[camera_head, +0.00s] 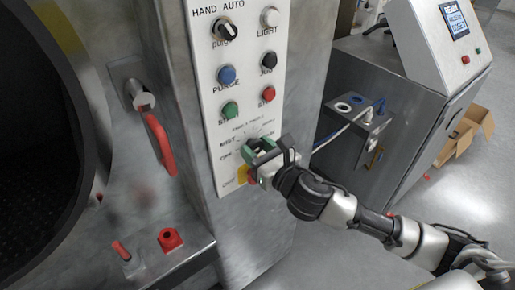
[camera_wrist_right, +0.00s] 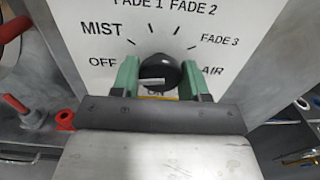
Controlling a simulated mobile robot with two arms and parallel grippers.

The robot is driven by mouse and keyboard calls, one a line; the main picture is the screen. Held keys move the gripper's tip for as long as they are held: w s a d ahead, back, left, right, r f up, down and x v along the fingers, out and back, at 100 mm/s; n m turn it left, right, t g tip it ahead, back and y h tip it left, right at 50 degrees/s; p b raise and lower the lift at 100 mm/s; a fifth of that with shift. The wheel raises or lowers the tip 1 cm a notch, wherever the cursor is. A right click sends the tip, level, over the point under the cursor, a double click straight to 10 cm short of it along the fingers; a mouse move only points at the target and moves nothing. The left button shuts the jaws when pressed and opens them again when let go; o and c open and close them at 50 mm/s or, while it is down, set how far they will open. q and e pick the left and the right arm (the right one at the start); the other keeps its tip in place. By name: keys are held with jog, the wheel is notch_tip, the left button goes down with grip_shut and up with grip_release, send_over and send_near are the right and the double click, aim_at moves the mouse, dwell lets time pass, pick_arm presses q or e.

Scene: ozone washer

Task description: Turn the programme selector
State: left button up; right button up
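The programme selector is a round black knob (camera_wrist_right: 160,70) on the white panel, ringed by the labels OFF, MIST, FADE 1, FADE 2, FADE 3 and AIR. My right gripper (camera_head: 262,150) is at the lower part of the panel and hides most of the knob in the head view. In the right wrist view its green fingers (camera_wrist_right: 160,78) stand on either side of the knob, very close to it. Whether they press on it cannot be told. My left gripper is not in view.
Above the selector, the panel (camera_head: 205,110) carries several buttons and a HAND/AUTO switch (camera_head: 225,30). A red-handled lever (camera_head: 160,143) and red fittings (camera_head: 170,239) are on the left, beside the round opening. A metal cabinet (camera_head: 375,75) and cardboard box (camera_head: 465,138) stand right.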

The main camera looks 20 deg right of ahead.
jog(key=shift+c, duration=0.6)
jog(key=shift+m, duration=0.4)
jog(key=m+p, duration=0.1)
jog(key=m, duration=0.1)
jog(key=shift+m, duration=0.4)
jog(key=m, duration=0.4)
jog(key=shift+m+p, duration=0.3)
jog(key=shift+p, duration=0.05)
jog(key=m, duration=0.3)
jog(key=shift+r+m+p, duration=0.1)
jog(key=shift+m+p, duration=0.55)
jog(key=shift+m, duration=1.55)
